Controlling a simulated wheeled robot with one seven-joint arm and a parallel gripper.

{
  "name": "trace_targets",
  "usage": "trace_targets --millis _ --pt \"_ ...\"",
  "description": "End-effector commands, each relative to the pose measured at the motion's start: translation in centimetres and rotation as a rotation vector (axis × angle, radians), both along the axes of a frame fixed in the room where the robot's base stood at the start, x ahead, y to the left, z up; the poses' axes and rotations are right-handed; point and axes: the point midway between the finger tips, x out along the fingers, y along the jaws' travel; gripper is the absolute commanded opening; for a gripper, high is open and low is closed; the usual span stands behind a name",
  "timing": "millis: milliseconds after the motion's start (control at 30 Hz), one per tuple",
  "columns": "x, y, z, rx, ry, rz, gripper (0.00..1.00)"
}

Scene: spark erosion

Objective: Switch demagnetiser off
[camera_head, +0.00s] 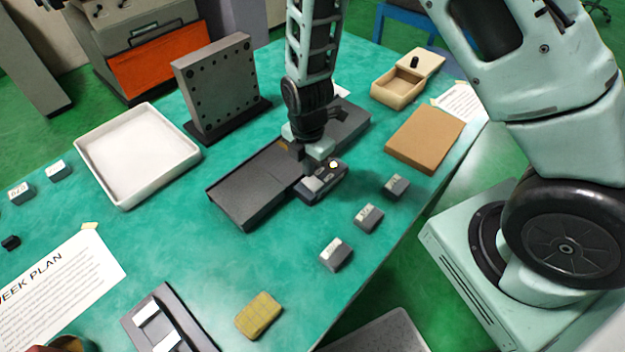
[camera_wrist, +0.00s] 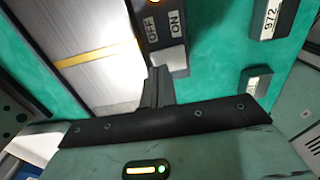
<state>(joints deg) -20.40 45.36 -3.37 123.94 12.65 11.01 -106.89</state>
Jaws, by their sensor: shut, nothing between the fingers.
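The demagnetiser is a long dark flat plate (camera_head: 247,188) on the green table, with a small control box (camera_head: 325,184) at its near side. In the wrist view the box carries OFF and ON labels (camera_wrist: 163,27) side by side, and the plate (camera_wrist: 95,35) has a yellow stripe. My gripper (camera_wrist: 157,72) is shut and empty, pointing at the label end of the box. I cannot tell whether it touches. My arm hides the plate's middle in the head view.
Several small grey labelled blocks (camera_head: 367,217) stand right of the box. A brown board (camera_head: 425,138) and an open wooden box (camera_head: 399,85) lie at the right. A drilled upright plate (camera_head: 215,85) and white tray (camera_head: 137,150) stand left.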

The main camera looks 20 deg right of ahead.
Motion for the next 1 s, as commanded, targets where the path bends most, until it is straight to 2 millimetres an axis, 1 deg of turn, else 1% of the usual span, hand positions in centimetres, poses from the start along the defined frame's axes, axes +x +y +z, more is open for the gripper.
trace_targets --millis 567,1000 --pt "0.0 0.0 -0.06 0.0 0.0 0.0 0.0" --pt "0.01 -0.01 -0.68 0.0 0.0 -0.001 0.0"
